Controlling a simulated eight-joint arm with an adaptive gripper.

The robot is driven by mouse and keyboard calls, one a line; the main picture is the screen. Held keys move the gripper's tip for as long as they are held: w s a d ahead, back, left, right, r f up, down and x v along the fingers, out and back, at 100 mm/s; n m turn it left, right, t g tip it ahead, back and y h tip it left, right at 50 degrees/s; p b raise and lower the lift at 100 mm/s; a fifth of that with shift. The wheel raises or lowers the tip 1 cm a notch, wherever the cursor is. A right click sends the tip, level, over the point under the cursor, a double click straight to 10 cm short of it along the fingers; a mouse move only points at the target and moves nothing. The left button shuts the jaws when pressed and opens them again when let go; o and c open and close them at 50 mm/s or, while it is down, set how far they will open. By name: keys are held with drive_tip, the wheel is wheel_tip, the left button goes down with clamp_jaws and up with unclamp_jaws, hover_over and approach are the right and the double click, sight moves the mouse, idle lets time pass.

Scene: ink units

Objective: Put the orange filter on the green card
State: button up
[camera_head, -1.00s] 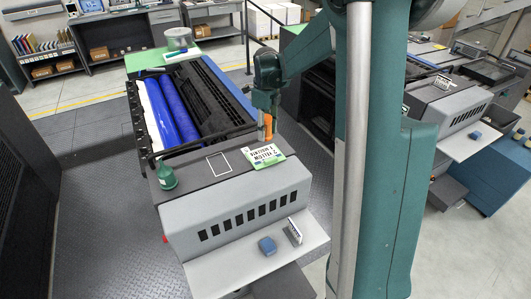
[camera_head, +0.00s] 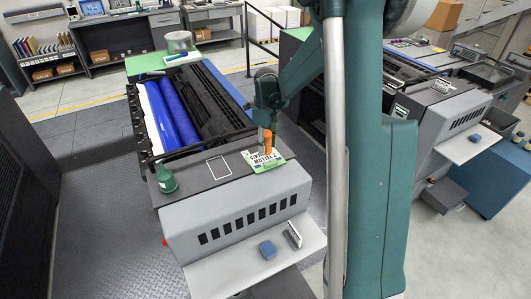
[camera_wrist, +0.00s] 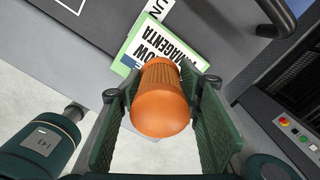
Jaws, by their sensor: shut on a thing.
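The orange filter (camera_head: 267,141) is an orange cylinder held upright in my gripper (camera_head: 267,131). In the wrist view the orange filter (camera_wrist: 161,100) sits between the two green finger pads of my gripper (camera_wrist: 160,105), which are shut on it. The green card (camera_head: 262,162) lies on top of the grey ink unit, with a white label of black text. In the wrist view the green card (camera_wrist: 122,68) shows just beyond the filter, partly hidden by it. The filter appears over or at the card's edge; whether it touches the card I cannot tell.
A green bottle (camera_head: 166,178) stands on the unit's left, beside a white outlined rectangle (camera_head: 218,167). Blue rollers (camera_head: 172,112) lie behind in a black frame. A blue block (camera_head: 267,249) and a small upright piece (camera_head: 292,234) rest on the front shelf.

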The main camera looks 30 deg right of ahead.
sight(266, 132)
drive_tip(key=shift+f, duration=2.05)
drive_tip(key=shift+f, duration=0.1)
drive_tip(key=o, duration=1)
drive_tip(key=shift+c, duration=0.2)
wheel_tip(266, 132, up, 12)
drive_tip(key=shift+r, duration=0.1)
drive_tip(key=shift+s+r, duration=0.1)
